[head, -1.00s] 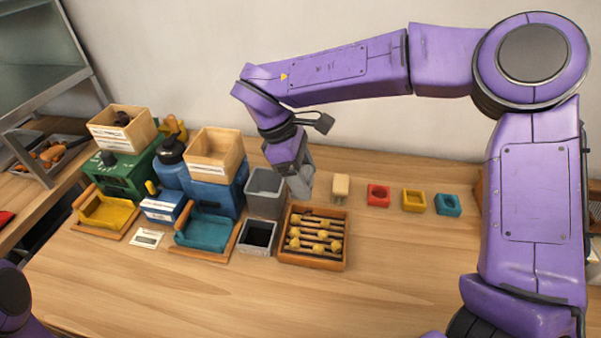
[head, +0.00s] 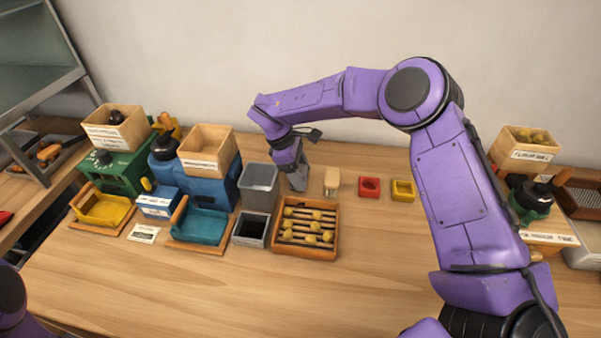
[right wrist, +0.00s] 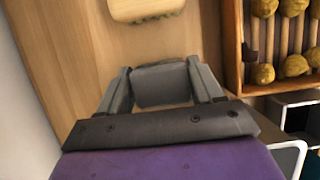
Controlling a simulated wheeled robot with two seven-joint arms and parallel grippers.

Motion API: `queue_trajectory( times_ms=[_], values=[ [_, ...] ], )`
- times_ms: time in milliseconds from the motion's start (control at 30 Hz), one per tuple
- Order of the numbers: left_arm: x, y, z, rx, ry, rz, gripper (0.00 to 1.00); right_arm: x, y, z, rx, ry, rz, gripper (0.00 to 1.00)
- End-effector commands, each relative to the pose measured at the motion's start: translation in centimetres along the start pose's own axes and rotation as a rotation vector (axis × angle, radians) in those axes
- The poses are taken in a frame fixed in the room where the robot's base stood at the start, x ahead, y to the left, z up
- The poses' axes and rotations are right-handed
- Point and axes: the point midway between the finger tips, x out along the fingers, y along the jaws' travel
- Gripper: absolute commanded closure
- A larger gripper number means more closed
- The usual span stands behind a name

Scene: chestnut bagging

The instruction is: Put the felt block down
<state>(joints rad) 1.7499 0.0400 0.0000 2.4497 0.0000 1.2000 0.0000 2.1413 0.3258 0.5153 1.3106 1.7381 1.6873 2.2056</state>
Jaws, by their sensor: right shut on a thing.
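The felt block (right wrist: 162,85) is a grey block between the two fingers of my right gripper (right wrist: 163,88) in the right wrist view. The gripper is shut on it. In the head view my right gripper (head: 298,182) points down just behind the wooden rack of chestnuts (head: 274,247), between the grey bin and a pale brush-like block. The fingers and block merge there, and I cannot tell whether the block touches the table. My left gripper is out of view.
The pale brush-like block (head: 332,181) stands just right of the gripper; it also shows in the right wrist view (right wrist: 145,8). A tall grey bin (head: 259,186) is on the left. Red (head: 369,187) and yellow (head: 403,190) small trays lie further right. The front table is clear.

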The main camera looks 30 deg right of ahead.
Motion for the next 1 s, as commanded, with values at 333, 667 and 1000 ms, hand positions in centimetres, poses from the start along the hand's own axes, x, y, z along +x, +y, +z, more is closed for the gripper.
queue_trajectory(
  times_ms=[333, 667, 1000],
  values=[
    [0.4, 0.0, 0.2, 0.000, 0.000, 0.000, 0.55, 0.3, 0.0, -0.1, 0.000, 0.000, 0.000, 0.09],
    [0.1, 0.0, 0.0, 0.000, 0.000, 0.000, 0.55, -0.6, 0.0, 0.0, 0.001, 0.001, 0.002, 0.09],
    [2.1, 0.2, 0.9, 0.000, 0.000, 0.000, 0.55, -8.9, 0.0, -0.1, 0.003, 0.002, 0.004, 0.09]
  ],
)
